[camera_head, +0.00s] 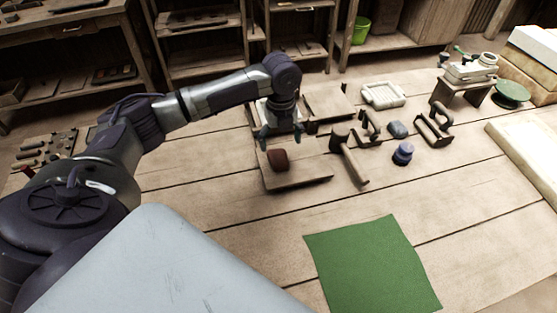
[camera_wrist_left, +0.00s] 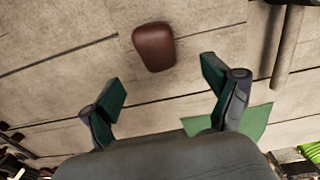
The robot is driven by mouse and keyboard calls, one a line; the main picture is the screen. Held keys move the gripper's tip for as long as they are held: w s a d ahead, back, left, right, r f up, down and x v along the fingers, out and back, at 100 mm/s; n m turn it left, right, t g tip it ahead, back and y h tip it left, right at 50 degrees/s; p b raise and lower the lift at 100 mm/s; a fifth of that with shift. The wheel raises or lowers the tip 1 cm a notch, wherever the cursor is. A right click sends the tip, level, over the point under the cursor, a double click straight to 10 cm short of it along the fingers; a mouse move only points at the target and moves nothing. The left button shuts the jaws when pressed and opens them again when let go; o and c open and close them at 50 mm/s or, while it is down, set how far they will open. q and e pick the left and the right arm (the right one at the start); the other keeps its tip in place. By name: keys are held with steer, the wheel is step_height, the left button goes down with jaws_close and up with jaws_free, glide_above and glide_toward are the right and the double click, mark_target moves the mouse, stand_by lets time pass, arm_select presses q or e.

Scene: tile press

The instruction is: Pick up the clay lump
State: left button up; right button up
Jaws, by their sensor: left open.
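The clay lump (camera_head: 278,160) is a small reddish-brown rounded block. It lies on a flat wooden board (camera_head: 305,177) on the worktable. My left gripper (camera_head: 281,136) points down just above and behind the lump in the head view, open and empty. In the left wrist view the lump (camera_wrist_left: 154,46) shows whole, beyond the two spread fingers (camera_wrist_left: 165,95) and a little left of the middle between them. The fingers look apart from it. My right gripper is in neither view.
A wooden mallet (camera_head: 347,155) lies right of the board. A blue round item (camera_head: 403,153), a blue-grey lump (camera_head: 397,129) and wooden tools stand farther right. A green mat (camera_head: 371,264) lies in front. The table between mat and board is clear.

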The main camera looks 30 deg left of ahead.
mark_target(279, 161)
arm_select(q)
step_height(279, 161, down, 2)
steer(key=shift+w, duration=0.1)
steer(key=shift+a+f, duration=0.25)
steer(key=shift+f, duration=1.1)
steer(key=shift+a+f, duration=0.2)
steer(key=shift+f, duration=1.15)
steer(key=shift+w+r, duration=0.1)
steer(key=c, duration=1.5)
